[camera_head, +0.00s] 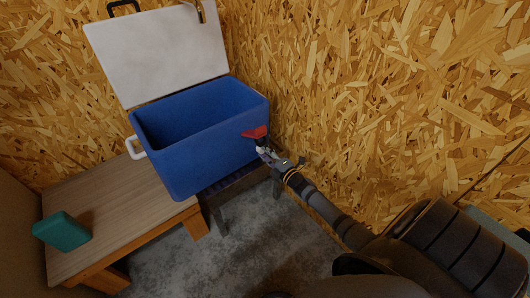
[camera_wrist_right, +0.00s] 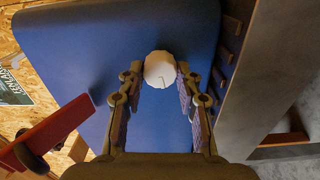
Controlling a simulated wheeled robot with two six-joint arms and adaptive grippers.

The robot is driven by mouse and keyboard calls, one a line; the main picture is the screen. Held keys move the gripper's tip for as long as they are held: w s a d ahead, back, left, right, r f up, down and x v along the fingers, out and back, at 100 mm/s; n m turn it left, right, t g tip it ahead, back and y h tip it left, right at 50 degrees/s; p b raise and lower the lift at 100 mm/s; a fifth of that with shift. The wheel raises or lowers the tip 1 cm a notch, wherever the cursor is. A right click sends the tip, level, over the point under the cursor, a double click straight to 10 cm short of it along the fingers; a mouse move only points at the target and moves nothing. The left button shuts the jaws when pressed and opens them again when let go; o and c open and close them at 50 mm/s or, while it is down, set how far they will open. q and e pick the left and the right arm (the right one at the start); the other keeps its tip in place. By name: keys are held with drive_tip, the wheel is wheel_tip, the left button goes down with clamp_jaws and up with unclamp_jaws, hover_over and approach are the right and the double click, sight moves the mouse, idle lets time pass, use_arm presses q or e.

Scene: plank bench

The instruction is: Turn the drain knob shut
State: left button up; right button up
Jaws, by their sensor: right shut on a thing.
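The blue cooler (camera_head: 215,150) stands with its white lid (camera_head: 160,55) open. Its end wall fills much of the right wrist view (camera_wrist_right: 85,60). A round white drain knob (camera_wrist_right: 160,69) sits on that wall, between my right fingertips. My right gripper (camera_head: 262,149) reaches the cooler's right end and is shut on the knob, one finger on each side; it also shows in the right wrist view (camera_wrist_right: 159,78). In the head view the knob cannot be told apart from the gripper. My left gripper is not in view.
A red part (camera_head: 255,132) sticks out at the cooler's right end, close to my right gripper, and shows large in the right wrist view (camera_wrist_right: 50,135). A teal block (camera_head: 62,231) lies on the wooden bench (camera_head: 115,205). A chipboard wall (camera_head: 380,90) stands close behind.

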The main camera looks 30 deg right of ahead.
drive_tip(key=shift+n, duration=0.9)
drive_tip(key=o, duration=1.2)
drive_tip(key=shift+c, duration=0.2)
drive_tip(key=shift+s, duration=0.1)
drive_tip(key=s, duration=1.1)
drive_tip(key=shift+s+d, duration=0.4)
drive_tip(key=shift+d, duration=0.05)
drive_tip(key=shift+f, duration=0.1)
